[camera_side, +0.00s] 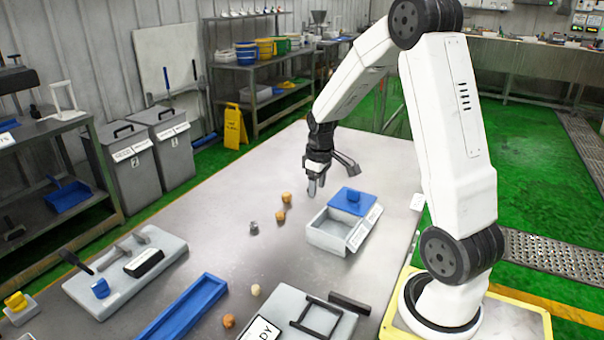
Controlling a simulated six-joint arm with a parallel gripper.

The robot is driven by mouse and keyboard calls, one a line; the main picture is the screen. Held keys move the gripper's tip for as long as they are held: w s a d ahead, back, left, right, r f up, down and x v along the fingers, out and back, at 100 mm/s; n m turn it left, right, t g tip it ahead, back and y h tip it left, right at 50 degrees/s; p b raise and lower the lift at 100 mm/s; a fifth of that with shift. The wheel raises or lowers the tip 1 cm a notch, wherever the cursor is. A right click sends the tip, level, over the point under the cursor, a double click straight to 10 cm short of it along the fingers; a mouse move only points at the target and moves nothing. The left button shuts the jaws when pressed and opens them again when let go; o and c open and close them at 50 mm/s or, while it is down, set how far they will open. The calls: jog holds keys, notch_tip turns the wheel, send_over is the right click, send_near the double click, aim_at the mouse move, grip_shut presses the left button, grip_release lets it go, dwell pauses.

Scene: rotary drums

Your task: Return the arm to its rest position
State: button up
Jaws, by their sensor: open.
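My gripper (317,184) hangs above the grey table (245,205), fingers pointing down. It is open, and nothing shows between its fingers. My white arm reaches over from the right, bent high at the elbow.
Small tan pieces (286,197) and a grey one (253,227) lie left of the box. A blue tray (182,312), a grey board with tools (135,265) and a light board with a black frame (305,320) fill the front. The table's far end is clear.

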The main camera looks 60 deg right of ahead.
jog(key=s+a+t, duration=0.1)
jog(key=s+a, duration=0.2)
jog(key=a, duration=0.8)
jog(key=s+a, duration=0.2)
jog(key=a, duration=1)
jog(key=shift+s+f+t+y, duration=0.3)
jog(key=shift+s+f+t, duration=0.1)
